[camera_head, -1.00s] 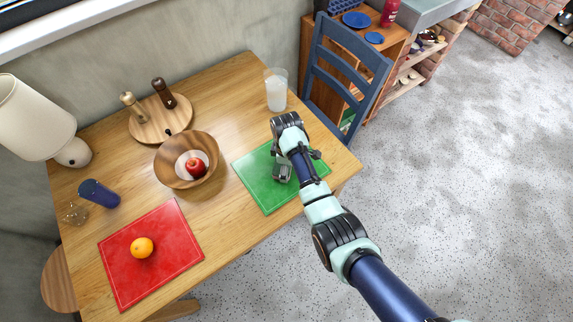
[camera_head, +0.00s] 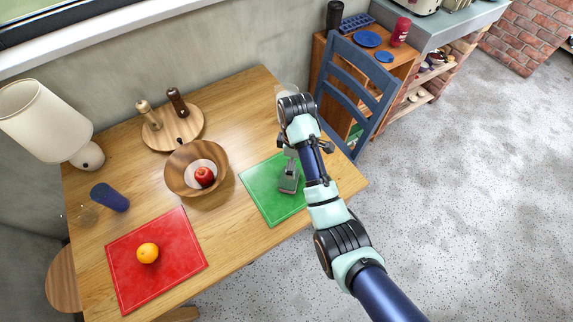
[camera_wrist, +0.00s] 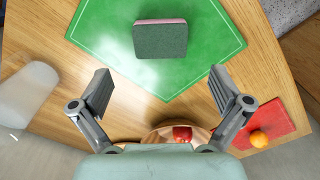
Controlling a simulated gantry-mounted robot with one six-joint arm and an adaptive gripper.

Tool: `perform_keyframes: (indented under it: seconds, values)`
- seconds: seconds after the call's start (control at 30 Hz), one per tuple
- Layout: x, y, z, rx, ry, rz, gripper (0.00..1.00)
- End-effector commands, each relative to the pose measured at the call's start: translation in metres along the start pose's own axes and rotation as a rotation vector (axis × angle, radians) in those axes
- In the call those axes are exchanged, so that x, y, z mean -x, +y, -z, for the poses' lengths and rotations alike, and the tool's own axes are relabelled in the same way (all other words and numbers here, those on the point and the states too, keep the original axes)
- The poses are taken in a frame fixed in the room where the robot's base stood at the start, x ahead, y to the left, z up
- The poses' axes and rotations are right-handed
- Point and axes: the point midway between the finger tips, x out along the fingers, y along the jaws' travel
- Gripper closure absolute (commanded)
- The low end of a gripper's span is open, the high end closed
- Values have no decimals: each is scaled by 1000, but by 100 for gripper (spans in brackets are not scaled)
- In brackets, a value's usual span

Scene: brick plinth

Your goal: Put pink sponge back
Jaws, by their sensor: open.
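The pink sponge (camera_wrist: 160,40) shows in the wrist view as a block with a dark green-grey broad face and a thin pink edge. It lies on the green mat (camera_wrist: 205,60), which also shows in the head view (camera_head: 265,195). My gripper (camera_wrist: 160,84) is open, its two fingers spread with nothing between them. In the wrist view the sponge appears beyond the fingertips, apart from them. In the head view my gripper (camera_head: 289,178) is over the green mat, and I cannot make out the sponge there.
A whitish cup (camera_wrist: 25,92) stands near the mat. A wooden bowl (camera_head: 178,185) holds a red apple (camera_head: 204,175). A red mat (camera_head: 175,275) bears an orange (camera_head: 147,253). A blue chair (camera_head: 345,75) stands at the table's far end. Bare wood lies between the mats.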

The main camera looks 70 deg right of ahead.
Motion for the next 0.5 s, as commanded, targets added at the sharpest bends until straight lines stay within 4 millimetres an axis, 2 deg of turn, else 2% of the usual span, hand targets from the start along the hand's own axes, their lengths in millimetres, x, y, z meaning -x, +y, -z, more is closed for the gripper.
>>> perform_keyframes:
  seconds: [0.37,0.43,0.47,0.5]
  values:
    - [0,-1,2,0,3,-5,0]
    - [1,-11,19,0,26,-39,0]
    - [3,-20,32,-2,47,-67,0]
    - [7,-37,56,-7,91,-116,0]
